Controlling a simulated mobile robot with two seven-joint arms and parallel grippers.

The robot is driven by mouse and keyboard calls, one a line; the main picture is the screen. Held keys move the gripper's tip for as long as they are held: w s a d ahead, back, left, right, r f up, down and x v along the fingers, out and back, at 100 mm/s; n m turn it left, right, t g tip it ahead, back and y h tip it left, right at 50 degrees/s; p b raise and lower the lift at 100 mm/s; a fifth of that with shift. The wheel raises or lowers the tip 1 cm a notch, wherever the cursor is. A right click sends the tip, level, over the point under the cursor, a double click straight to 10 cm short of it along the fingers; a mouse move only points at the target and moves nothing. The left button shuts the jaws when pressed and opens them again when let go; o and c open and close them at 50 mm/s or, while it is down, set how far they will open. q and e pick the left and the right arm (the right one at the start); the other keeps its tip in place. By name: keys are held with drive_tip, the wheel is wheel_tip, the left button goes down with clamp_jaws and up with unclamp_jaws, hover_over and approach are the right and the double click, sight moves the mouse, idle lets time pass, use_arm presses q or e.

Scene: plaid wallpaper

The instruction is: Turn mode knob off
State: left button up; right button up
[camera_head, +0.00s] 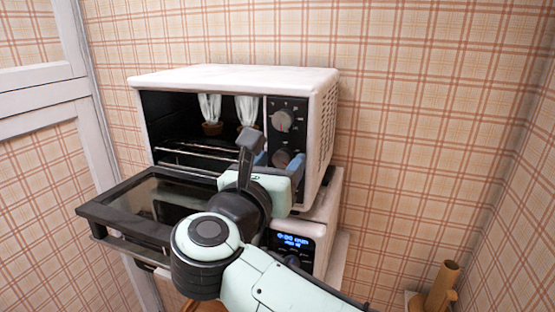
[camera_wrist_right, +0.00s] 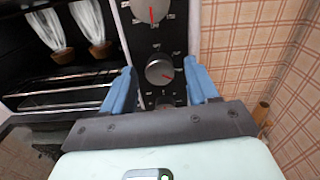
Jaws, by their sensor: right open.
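A white toaster oven (camera_head: 240,75) stands against the wall with its door (camera_head: 150,205) hanging open. Its black control panel on the right has a round grey upper knob (camera_head: 282,120), also in the right wrist view (camera_wrist_right: 150,8). A middle knob (camera_head: 281,156) is partly hidden by my arm in the head view; it shows clearly in the right wrist view (camera_wrist_right: 158,70). A lower knob (camera_wrist_right: 165,103) is mostly hidden by my gripper. Labels are too small to tell which is the mode knob. My right gripper (camera_wrist_right: 158,68) is open, its blue fingers on either side of the middle knob, contact unclear.
The oven stands on another white appliance with a lit blue display (camera_head: 292,240). A rack (camera_head: 195,150) and two white items in brown bases (camera_head: 211,112) are inside the oven. The open door juts out left of my arm. A brown cylindrical object (camera_head: 441,285) stands at lower right.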

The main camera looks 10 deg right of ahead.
drive_tip(key=c, duration=1)
drive_tip(key=shift+c, duration=0.2)
